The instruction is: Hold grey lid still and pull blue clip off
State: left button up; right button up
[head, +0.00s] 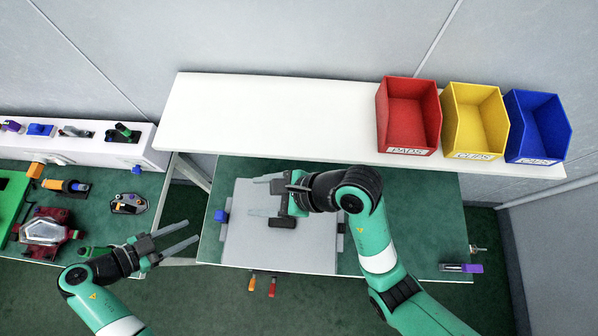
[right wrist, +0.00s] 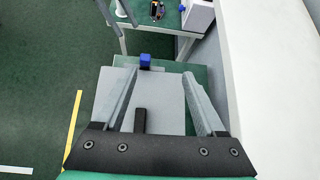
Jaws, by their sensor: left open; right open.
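A flat light-grey panel (head: 300,255), which looks like the grey lid, lies on the green table; it also shows in the right wrist view (right wrist: 165,105). A small blue piece, likely the blue clip (head: 221,216), is at the panel's left edge; it shows at the far edge in the right wrist view (right wrist: 145,61). A dark bar (head: 282,222) is on the panel. My right gripper (head: 251,196) is open and empty above the panel, fingers pointing left toward the clip. My left gripper (head: 193,231) is open and empty, left of the clip and apart from it.
A white shelf (head: 270,105) behind the table carries red (head: 408,115), yellow (head: 474,120) and blue (head: 538,125) bins at right. A left-hand bench holds a red lamp part (head: 45,232) and tools. Two orange-handled tools (head: 262,284) are at the front edge. A purple-handled tool (head: 462,268) lies right.

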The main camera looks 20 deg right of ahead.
aim_at(282, 222)
jog(key=s+d+f+g+h, duration=0.3)
jog(key=s+d+f+h, duration=0.3)
jog(key=f, duration=0.4)
jog(key=shift+y, duration=0.5)
jog(key=x, duration=0.7)
jog(key=w+x, duration=0.1)
jog(key=x, duration=0.3)
jog(key=shift+w+d, duration=0.1)
jog(key=shift+d, duration=0.15)
grip_shut()
